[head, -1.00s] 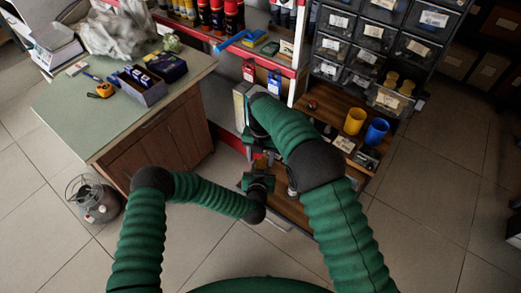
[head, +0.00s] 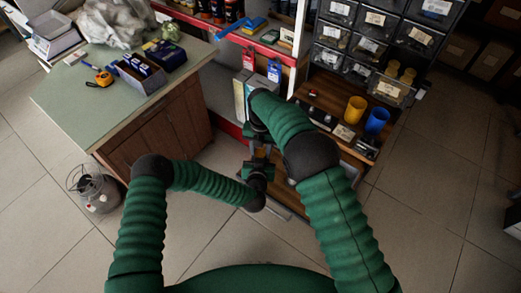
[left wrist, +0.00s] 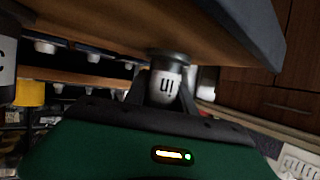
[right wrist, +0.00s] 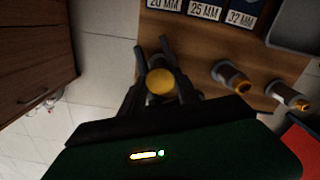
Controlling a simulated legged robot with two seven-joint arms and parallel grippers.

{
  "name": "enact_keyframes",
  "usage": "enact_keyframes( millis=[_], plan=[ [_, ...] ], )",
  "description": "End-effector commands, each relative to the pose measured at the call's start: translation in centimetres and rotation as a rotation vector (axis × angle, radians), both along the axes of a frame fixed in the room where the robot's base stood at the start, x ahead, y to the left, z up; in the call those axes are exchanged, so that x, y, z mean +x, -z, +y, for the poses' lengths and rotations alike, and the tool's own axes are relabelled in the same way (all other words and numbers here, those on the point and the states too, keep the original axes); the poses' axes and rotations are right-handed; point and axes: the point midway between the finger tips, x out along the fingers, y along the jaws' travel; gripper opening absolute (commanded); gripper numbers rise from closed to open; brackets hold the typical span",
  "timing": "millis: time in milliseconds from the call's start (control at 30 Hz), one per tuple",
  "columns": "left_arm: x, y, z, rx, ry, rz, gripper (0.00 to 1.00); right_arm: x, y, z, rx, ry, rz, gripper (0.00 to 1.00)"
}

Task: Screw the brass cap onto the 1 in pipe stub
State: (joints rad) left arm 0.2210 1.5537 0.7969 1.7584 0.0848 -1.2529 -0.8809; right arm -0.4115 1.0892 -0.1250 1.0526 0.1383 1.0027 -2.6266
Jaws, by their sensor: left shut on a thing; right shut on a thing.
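In the right wrist view my right gripper (right wrist: 160,72) is shut on the round, yellow brass cap (right wrist: 160,82), seen end-on above a wooden board (right wrist: 205,50). In the left wrist view my left gripper (left wrist: 163,90) is shut on a pale pipe stub (left wrist: 165,88) with dark lettering and a dark collar, just under a wooden board (left wrist: 120,30). In the head view the left gripper (head: 258,168) shows just below the right gripper (head: 260,143), at the low shelf. Whether the cap's thread sits on the stub is hidden.
Yellow (head: 355,109) and blue (head: 376,121) cups stand on the shelf. A green-topped counter (head: 70,110) is at left. Tiled floor in front is open.

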Motion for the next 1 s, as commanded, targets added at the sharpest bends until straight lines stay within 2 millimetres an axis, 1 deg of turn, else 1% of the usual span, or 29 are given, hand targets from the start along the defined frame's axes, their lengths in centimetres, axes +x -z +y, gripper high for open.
enact_keyframes(
  millis=[33,200,467,533,633,833,900,1000],
  plan=[
    [0.0,0.0,0.0,0.001,0.000,0.000,0.00,0.0,0.0,0.1,0.002,0.000,-0.001,0.39],
    [0.0,0.0,0.0,0.001,0.000,0.000,0.00,0.0,0.0,0.1,0.002,0.000,-0.001,0.59],
    [0.0,0.0,0.0,0.001,0.000,0.000,0.00,0.0,-0.1,0.1,0.001,0.000,0.000,0.59],
    [0.0,0.0,0.0,0.001,0.000,0.000,0.00,0.0,-0.3,0.1,0.002,0.000,-0.001,0.59],
    [0.0,0.0,0.0,0.001,0.000,0.000,0.00,0.1,-1.4,0.0,0.002,0.000,-0.001,0.59],
    [0.0,0.0,0.0,0.001,0.000,0.000,0.00,0.1,-4.2,0.0,0.002,0.000,-0.003,0.59],
    [0.0,0.0,0.0,0.001,0.000,0.000,0.00,0.0,-4.5,0.0,0.001,0.000,0.000,0.59],
    [0.0,0.0,0.0,0.001,0.000,0.000,0.00,0.0,-4.5,0.0,0.001,0.000,0.001,0.59]
  ],
)
